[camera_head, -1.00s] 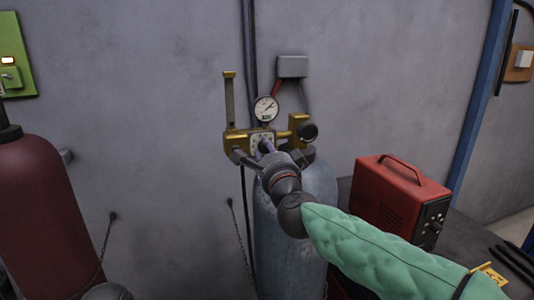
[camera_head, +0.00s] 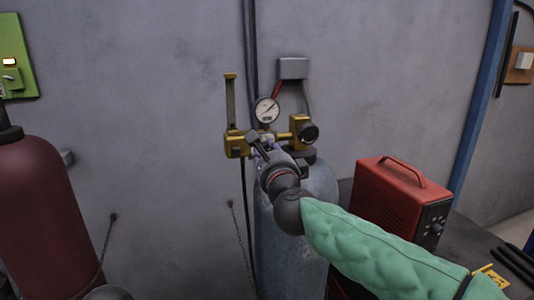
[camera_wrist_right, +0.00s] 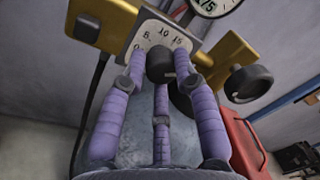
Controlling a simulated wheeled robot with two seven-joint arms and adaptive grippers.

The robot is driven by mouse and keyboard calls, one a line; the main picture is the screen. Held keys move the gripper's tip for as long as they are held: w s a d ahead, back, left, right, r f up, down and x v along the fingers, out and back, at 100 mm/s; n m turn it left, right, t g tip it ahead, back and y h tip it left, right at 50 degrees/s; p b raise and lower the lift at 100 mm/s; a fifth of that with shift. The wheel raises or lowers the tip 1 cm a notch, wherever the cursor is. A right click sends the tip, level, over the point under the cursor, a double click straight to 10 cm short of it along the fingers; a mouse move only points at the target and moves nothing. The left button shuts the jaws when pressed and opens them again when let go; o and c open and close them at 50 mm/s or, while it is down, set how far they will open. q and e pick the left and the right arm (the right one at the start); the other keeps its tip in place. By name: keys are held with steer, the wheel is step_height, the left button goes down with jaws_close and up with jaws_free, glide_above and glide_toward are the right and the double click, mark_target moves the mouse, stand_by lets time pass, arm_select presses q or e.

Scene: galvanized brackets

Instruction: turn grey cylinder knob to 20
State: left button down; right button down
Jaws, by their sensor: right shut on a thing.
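The grey gas cylinder (camera_head: 290,245) stands against the wall, with a brass regulator (camera_head: 235,146) on top. In the right wrist view its dark round knob (camera_wrist_right: 160,64) sits in front of a white scale plate (camera_wrist_right: 152,36). I cannot make out a pointer on the knob. My left gripper is not in view.
A round gauge (camera_head: 267,110) sits above the regulator, and a second dark knob (camera_wrist_right: 249,83) is at its right. A red machine (camera_head: 393,203) stands on a bench to the right.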

steer(key=c, duration=0.9)
jaws_free()
steer(key=shift+c, duration=0.2)
steer(key=v, duration=1.2)
steer(key=shift+f, duration=0.1)
